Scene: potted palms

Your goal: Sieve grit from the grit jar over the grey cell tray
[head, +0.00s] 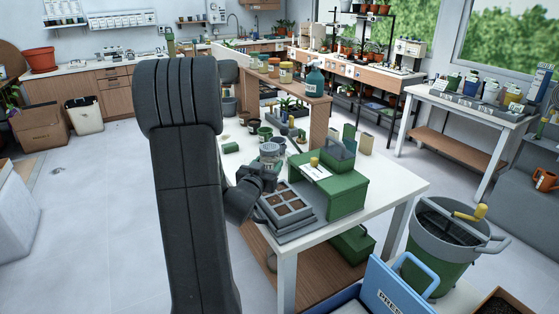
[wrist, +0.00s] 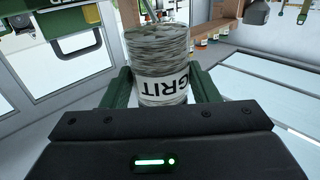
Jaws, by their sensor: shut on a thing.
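The grit jar (wrist: 162,62) is clear, full of grey grit, and its white GRIT label reads upside down in the wrist view. My gripper (wrist: 160,88) is shut on it, with one green finger on each side. In the head view the jar (head: 270,151) looks roughly upright with a grey top, at my dark gripper (head: 265,172). The grey cell tray (head: 272,218) lies at the table's near edge, with brown fill in its cells. The jar is behind the tray in the picture, not over it. My arm hides part of the table.
Small pots (head: 265,133) and a green block (head: 231,148) stand behind on the white table (head: 385,190). A grey-green bin (head: 440,255) stands at the right.

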